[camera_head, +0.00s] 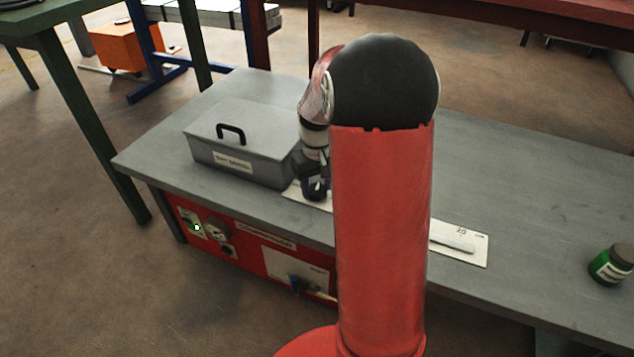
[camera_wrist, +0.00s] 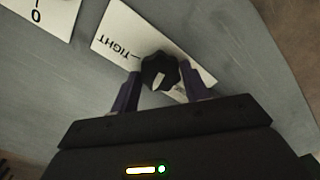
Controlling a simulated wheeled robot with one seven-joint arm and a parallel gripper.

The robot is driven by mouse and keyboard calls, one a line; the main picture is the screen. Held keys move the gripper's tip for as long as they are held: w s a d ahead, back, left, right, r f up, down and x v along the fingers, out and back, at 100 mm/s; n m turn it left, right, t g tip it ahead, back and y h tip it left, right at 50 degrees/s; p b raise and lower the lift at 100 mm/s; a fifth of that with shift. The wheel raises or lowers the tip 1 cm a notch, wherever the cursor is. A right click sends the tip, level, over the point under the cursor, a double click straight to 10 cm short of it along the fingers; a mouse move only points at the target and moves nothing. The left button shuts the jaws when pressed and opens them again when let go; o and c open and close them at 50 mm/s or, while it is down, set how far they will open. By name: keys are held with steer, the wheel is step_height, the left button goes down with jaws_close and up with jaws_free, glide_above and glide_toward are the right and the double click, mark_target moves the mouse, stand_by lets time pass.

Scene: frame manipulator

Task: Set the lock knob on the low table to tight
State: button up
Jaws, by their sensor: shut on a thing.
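The lock knob (camera_wrist: 160,72) is a black lobed knob with a pale pointer mark, seen in the wrist view on a white plate (camera_wrist: 118,28) marked TIGHT. The pointer faces down in that view, away from the TIGHT mark. My gripper (camera_wrist: 160,84) has its two purple fingers on either side of the knob and is shut on it. In the head view my gripper (camera_head: 315,190) is at the low table (camera_head: 480,150), beside the grey box; the knob itself is hidden there. The plate's left part (camera_head: 294,192) shows beside the gripper.
A grey lidded box (camera_head: 235,145) with a black handle stands left of my gripper. Another white plate (camera_head: 462,243) with a pale lever lies to the right. A green jar (camera_head: 611,264) stands at the far right. A red panel (camera_head: 255,250) with controls is below the table's front edge.

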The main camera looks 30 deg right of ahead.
steer(key=m, duration=0.4)
steer(key=shift+m+p, duration=0.3)
steer(key=shift+p, duration=0.1)
steer(key=m+p, duration=0.1)
steer(key=m, duration=0.3)
steer(key=shift+m, duration=0.3)
steer(key=m+p, duration=0.2)
steer(key=m, duration=0.2)
steer(key=shift+r+m, duration=0.1)
steer(key=shift+m, duration=0.2)
steer(key=shift+m+p, duration=0.9)
steer(key=shift+m, duration=1)
steer(key=o, duration=1)
